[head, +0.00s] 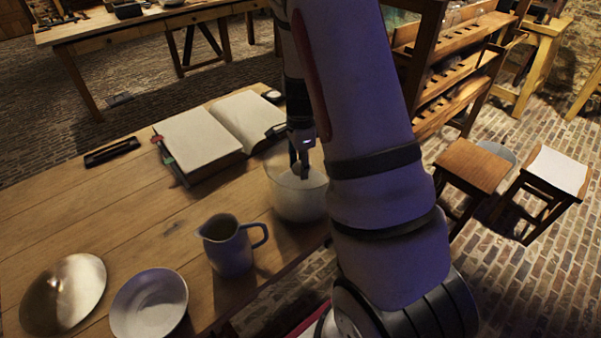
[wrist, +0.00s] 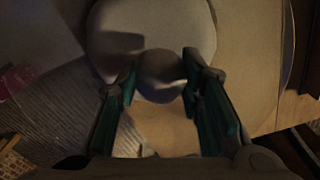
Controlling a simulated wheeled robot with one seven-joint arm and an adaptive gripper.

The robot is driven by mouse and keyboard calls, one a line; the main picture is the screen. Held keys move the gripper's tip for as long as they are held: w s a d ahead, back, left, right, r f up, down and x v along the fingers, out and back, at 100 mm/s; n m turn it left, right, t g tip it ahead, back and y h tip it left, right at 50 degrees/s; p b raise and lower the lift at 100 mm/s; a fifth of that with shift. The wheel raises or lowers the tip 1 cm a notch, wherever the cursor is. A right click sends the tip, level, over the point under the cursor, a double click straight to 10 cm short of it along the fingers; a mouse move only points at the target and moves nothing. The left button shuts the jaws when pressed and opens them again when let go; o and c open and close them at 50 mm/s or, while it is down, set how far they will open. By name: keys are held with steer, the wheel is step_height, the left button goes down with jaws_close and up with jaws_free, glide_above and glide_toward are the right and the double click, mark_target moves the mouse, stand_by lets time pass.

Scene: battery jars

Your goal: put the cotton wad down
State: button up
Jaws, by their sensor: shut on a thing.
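My gripper (head: 300,168) points down at the mouth of a pale, translucent jar (head: 296,207) on the wooden table; its fingertips appear to be at or just inside the rim. In the wrist view my gripper (wrist: 160,82) has its green-padded fingers on either side of a round greyish wad (wrist: 160,70), which I take to be the cotton wad, and is shut on it. A pale round surface (wrist: 150,22) lies beyond the wad. In the head view the wad cannot be told apart from the fingers and jar. My arm hides the jar's right surroundings.
A grey jug (head: 228,246) stands in front of the jar. A white bowl (head: 150,303) and a metal plate (head: 62,292) lie at the front left. An open book (head: 200,140) is behind the jar, with a black tray (head: 111,152) to its left. The table's left middle is clear.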

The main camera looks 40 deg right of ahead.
steer(key=shift+f, duration=1.5)
steer(key=shift+f, duration=0.15)
steer(key=o, duration=1)
